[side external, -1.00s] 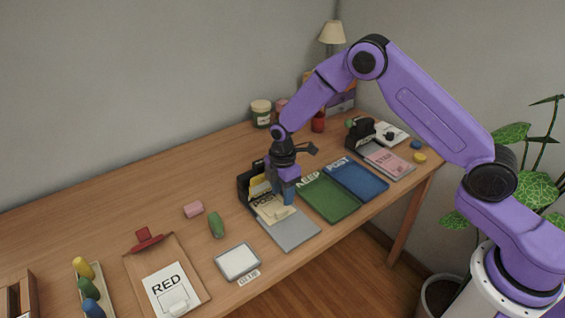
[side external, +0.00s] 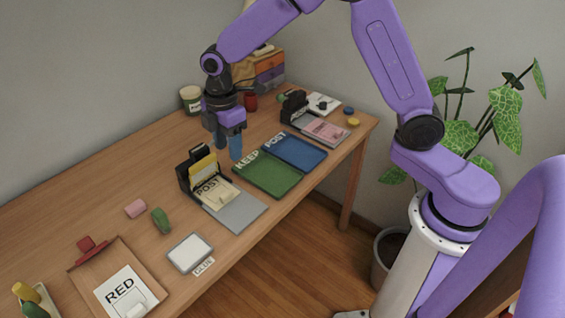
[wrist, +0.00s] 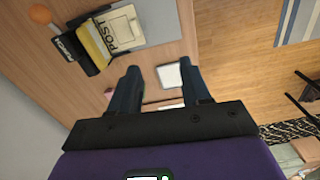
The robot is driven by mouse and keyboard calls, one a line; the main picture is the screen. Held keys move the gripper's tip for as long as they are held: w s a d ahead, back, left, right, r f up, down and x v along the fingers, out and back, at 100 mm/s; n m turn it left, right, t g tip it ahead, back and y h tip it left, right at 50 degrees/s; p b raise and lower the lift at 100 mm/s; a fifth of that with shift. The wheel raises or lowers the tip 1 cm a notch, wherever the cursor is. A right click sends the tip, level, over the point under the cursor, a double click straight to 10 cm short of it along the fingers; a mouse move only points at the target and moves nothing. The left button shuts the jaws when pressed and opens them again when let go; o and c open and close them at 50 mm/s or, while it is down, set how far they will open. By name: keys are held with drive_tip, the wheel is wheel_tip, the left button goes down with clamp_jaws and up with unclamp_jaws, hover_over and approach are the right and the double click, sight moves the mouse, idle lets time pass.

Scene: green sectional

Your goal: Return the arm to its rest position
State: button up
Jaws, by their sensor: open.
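My gripper (side external: 228,147) is open and empty, pointing down above the table, behind the green KEEP tray (side external: 277,183) and up and right of the black holder (side external: 187,178). In the wrist view both fingers of my gripper (wrist: 160,71) are apart with nothing between them. The POST card also shows in the wrist view (wrist: 122,30), away from the fingers.
A blue POST tray (side external: 300,154) lies beside the green one. A second black holder (side external: 293,106) has a pink booklet (side external: 325,131). A white-topped pad (side external: 190,252), green object (side external: 161,221), pink block (side external: 136,208) and RED clipboard (side external: 165,285) lie nearer. A jar (side external: 191,99) stands behind.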

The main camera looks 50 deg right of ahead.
drive_tip(key=s+d+r+m, duration=0.1)
drive_tip(key=s+d+r, duration=0.1)
drive_tip(key=s, duration=0.8)
drive_tip(key=s+d+r+m, duration=0.2)
drive_tip(key=s+d, duration=0.2)
drive_tip(key=s, duration=0.6)
drive_tip(key=s+d+r+m, duration=0.1)
drive_tip(key=s+d+r, duration=0.1)
drive_tip(key=s, duration=0.8)
drive_tip(key=shift+s+d, duration=0.2)
drive_tip(key=shift+d, duration=0.7)
